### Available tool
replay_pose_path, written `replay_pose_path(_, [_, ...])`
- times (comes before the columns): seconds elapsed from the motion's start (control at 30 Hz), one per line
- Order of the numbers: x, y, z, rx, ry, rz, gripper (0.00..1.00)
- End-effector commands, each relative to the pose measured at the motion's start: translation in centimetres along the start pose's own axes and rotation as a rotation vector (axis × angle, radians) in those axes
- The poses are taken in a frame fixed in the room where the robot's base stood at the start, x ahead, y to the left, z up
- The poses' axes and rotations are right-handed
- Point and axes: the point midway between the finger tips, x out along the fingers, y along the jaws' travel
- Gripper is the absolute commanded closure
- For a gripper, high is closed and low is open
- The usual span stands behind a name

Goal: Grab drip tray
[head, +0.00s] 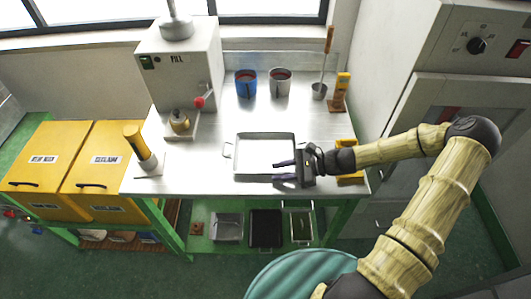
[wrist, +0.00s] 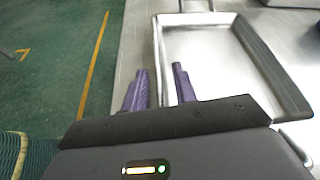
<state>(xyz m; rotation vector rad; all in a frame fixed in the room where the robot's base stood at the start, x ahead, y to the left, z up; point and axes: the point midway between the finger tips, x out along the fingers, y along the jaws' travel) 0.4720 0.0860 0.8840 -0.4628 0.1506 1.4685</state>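A shallow silver metal tray (head: 264,135) with a loop handle on its left end lies on the metal workbench. It fills the right of the wrist view (wrist: 215,62), empty, with one handle at the top and another at lower right. My gripper (head: 275,171) is at the tray's front right corner, its two purple fingers pointing left. I cannot tell the height gap or any contact.
A blue cup (head: 246,85) and a grey cup (head: 279,84) stand behind the tray. The wax machine (head: 180,65) is at back left, a ladle (head: 320,88) at back right. A yellow-topped tool (head: 138,142) stands left. Several trays sit on the lower shelf, including a black one (head: 266,228).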

Motion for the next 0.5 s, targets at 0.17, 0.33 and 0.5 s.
replay_pose_path(0.17, [0.86,-0.01,0.01,-0.001,0.001,0.0,0.72])
replay_pose_path(0.33, [0.81,-0.01,-0.02,-0.001,0.001,0.0,0.72])
replay_pose_path(0.5, [0.8,-0.01,-0.02,0.0,0.001,0.0,0.72])
